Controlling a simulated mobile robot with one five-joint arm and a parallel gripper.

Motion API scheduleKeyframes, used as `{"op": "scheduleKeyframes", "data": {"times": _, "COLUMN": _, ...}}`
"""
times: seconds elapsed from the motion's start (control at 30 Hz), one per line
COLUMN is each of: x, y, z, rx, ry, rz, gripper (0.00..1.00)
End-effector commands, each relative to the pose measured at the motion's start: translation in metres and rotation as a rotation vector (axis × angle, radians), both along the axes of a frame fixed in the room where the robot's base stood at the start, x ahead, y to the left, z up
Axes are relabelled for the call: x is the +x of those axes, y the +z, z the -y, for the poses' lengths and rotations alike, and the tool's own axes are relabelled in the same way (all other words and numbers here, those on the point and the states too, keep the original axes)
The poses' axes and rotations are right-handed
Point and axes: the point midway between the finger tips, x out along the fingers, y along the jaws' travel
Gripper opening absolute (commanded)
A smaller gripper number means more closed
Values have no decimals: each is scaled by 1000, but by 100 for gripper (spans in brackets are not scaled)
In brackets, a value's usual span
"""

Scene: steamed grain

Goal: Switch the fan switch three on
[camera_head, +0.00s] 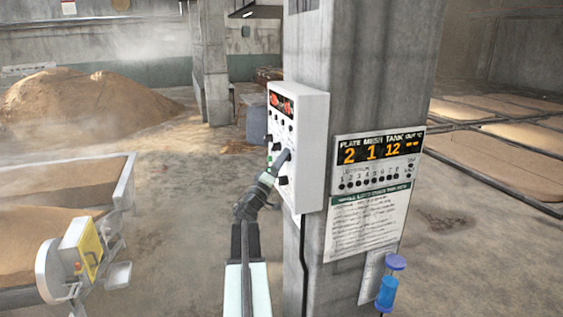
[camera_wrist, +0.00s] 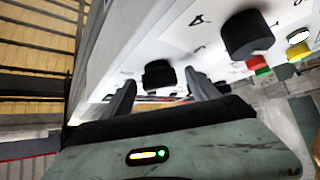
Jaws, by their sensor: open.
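A white control box (camera_head: 312,150) is mounted on the left side of the concrete pillar. Its front carries red displays (camera_head: 281,103), small buttons and black knobs. My gripper (camera_head: 277,165) is at the lower part of this front and covers some of it. In the wrist view my gripper (camera_wrist: 163,92) is open, with one black knob (camera_wrist: 158,74) showing between and just beyond its fingers. I cannot tell whether the fingers touch it. A second black knob (camera_wrist: 247,35) is to the right. No label that tells which one is fan switch three is readable.
A sign board (camera_head: 378,150) with orange figures and a printed sheet (camera_head: 366,222) are on the pillar's right face. A blue bottle-like thing (camera_head: 388,285) is low on the pillar. A metal grain trough (camera_head: 122,185) stands left. Floor between trough and pillar is clear.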

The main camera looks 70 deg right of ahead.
Motion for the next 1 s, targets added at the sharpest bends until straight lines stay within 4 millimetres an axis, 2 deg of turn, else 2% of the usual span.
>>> {"op": "scheduleKeyframes", "data": {"times": 0.23, "x": 2, "y": -8, "z": -11, "rx": -1, "ry": 0, "rz": -1, "gripper": 69}}
{"op": "scheduleKeyframes", "data": {"times": 0.5, "x": 12, "y": -34, "z": -56, "rx": -1, "ry": 1, "rz": 0, "gripper": 69}}
{"op": "scheduleKeyframes", "data": {"times": 0.6, "x": 16, "y": -38, "z": -66, "rx": 0, "ry": 2, "rz": 0, "gripper": 69}}
{"op": "scheduleKeyframes", "data": {"times": 1.0, "x": 17, "y": -36, "z": -67, "rx": 0, "ry": 0, "rz": 0, "gripper": 69}}
